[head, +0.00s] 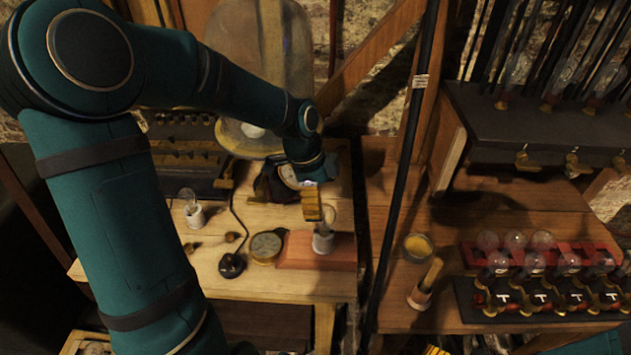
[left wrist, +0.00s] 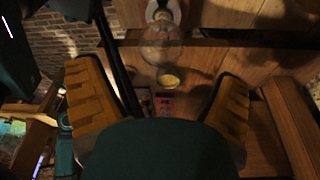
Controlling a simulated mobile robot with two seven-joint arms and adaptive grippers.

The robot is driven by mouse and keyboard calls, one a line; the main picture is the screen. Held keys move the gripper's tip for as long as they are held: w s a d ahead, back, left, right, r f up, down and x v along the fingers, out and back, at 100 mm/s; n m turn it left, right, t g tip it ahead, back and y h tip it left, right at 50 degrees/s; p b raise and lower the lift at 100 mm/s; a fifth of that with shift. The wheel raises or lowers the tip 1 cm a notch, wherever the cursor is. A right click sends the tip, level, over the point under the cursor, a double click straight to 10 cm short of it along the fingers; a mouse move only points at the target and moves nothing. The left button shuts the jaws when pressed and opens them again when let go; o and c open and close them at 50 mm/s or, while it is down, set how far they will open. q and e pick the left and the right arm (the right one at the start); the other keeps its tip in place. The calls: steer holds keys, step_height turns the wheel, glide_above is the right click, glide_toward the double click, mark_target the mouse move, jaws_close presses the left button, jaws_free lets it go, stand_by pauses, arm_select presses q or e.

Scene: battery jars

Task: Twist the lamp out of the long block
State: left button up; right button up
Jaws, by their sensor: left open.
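The long block (head: 343,252) is a reddish wooden slab on the left bench in the head view. A white socket (head: 323,243) stands on it, and the clear glass lamp (head: 329,218) above it is faint. My left gripper (head: 313,207), with yellow finger pads, is just above and left of the lamp, partly overlapping it in the picture. In the left wrist view its two fingers (left wrist: 160,105) are spread wide with nothing held between them. A clear bulb (left wrist: 160,44) with a pale base shows beyond the fingertips. My right gripper is not in view.
A round brass-edged dial (head: 266,247) and a dark knob (head: 231,265) are left of the block. Another small lamp in a white socket (head: 195,215) stands farther left. A large glass jar (head: 262,60) stands behind. The right bench holds a yellow dish (head: 418,246) and racked bulbs.

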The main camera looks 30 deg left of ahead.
mark_target(324, 206)
arm_select(q)
steer(key=shift+b+x, duration=0.45)
steer(key=shift+x, duration=1.95)
steer(key=c, duration=1.5)
steer(key=n+b, duration=0.2)
steer(key=n, duration=0.1)
steer(key=shift+f+t, duration=0.1)
steer(key=shift+t, duration=0.3)
steer(key=shift+w+a+n+t+y+b, duration=0.1)
steer(key=shift+n+t+y+b, duration=0.35)
steer(key=shift+n+b, duration=0.95)
steer(key=shift+n+p, duration=0.3)
steer(key=shift+p, duration=0.1)
